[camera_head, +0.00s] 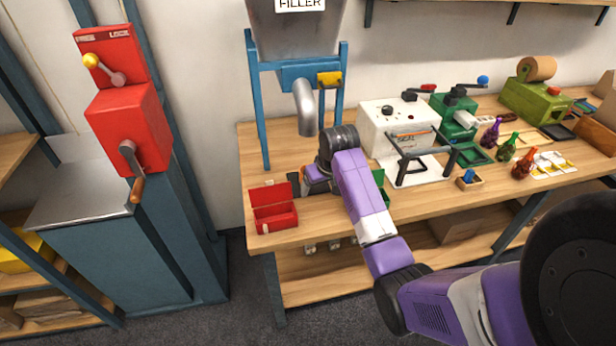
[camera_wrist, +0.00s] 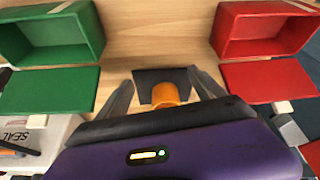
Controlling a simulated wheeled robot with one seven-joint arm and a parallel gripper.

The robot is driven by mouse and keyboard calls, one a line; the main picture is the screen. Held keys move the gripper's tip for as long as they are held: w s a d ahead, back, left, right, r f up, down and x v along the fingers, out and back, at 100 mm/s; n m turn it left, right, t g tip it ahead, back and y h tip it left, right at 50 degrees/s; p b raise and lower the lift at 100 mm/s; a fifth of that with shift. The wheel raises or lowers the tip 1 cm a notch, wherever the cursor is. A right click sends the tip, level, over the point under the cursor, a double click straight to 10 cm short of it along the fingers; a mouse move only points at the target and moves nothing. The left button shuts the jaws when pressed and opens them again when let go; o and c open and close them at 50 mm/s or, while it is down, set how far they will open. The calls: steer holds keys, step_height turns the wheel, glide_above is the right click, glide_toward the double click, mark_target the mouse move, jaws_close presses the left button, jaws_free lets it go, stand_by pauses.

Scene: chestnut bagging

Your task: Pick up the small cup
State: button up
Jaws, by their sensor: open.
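A small orange cup (camera_wrist: 166,94) shows in the wrist view, between the two fingers of my gripper (camera_wrist: 163,88). Its lower part in the picture is hidden by my gripper's body. A dark square plate (camera_wrist: 150,78) lies right by the cup, at its far side in that view. The fingers are spread, with a gap visible on both sides of the cup. In the head view my gripper (camera_head: 314,182) is low over the bench, and the cup is mostly hidden there by my wrist.
An open red box (camera_wrist: 262,34) lies right of my gripper in the wrist view; it also shows in the head view (camera_head: 275,216). An open green box (camera_wrist: 50,34) lies left. The filler's metal spout (camera_head: 305,108) hangs behind my wrist. A white machine (camera_head: 392,128) stands to the right.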

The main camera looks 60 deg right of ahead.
steer(key=w+d, duration=0.2)
steer(key=w, duration=0.1)
steer(key=w+d, duration=0.3)
steer(key=shift+d+p, duration=0.15)
steer(key=shift+p, duration=0.2)
steer(key=shift+w+d+f, duration=0.1)
steer(key=shift+w+f, duration=0.05)
steer(key=shift+f, duration=0.4)
jaws_close()
